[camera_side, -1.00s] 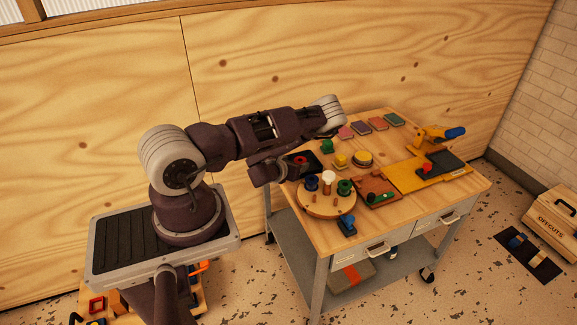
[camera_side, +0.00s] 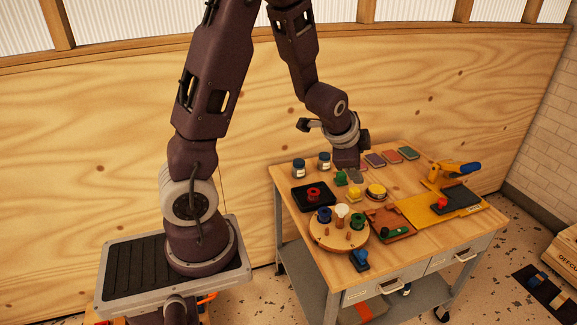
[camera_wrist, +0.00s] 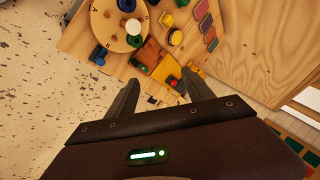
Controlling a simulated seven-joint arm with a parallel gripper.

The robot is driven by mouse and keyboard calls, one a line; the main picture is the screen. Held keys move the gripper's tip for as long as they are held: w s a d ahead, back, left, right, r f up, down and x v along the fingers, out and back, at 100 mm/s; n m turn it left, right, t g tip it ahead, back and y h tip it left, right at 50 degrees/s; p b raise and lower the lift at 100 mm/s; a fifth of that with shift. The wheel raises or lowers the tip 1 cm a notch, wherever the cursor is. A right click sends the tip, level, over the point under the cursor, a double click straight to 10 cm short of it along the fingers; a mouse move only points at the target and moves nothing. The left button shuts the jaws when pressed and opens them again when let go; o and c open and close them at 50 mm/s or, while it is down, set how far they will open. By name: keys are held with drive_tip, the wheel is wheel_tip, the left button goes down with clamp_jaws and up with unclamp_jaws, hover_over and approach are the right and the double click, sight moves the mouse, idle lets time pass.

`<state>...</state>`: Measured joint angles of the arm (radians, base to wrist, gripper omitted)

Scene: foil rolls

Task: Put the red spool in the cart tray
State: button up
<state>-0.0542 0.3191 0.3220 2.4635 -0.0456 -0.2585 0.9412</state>
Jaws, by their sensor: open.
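The red spool (camera_side: 313,194) stands in the small black tray (camera_side: 298,201) at the back left of the cart top in the side view. My gripper (camera_side: 346,158) points down above the back of the cart, to the right of that tray and apart from it. In the wrist view my gripper's two fingers (camera_wrist: 160,80) are spread with nothing between them. I cannot make out the black tray or its spool in the wrist view.
A round wooden board (camera_side: 327,240) with blue, white and green spools stands at the front left. A yellow board (camera_side: 415,209) with a dark plate and a small red piece lies to the right. Two jars (camera_side: 299,168) stand at the back left. Coloured tiles (camera_side: 391,158) lie along the back.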

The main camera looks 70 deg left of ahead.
drive_tip(key=s+d+r+n+h, duration=0.3)
drive_tip(key=s+d+r, duration=0.5)
drive_tip(key=d+r, duration=0.2)
drive_tip(key=s+d+r+n, duration=0.1)
drive_tip(key=s+d, duration=0.1)
drive_tip(key=s, duration=0.5)
drive_tip(key=s+d+r+n, duration=0.2)
drive_tip(key=s+d, duration=0.1)
drive_tip(key=s, duration=0.4)
drive_tip(key=shift+s+r+g+h, duration=0.2)
drive_tip(key=shift+r+g+h, duration=0.1)
drive_tip(key=shift+g, duration=0.1)
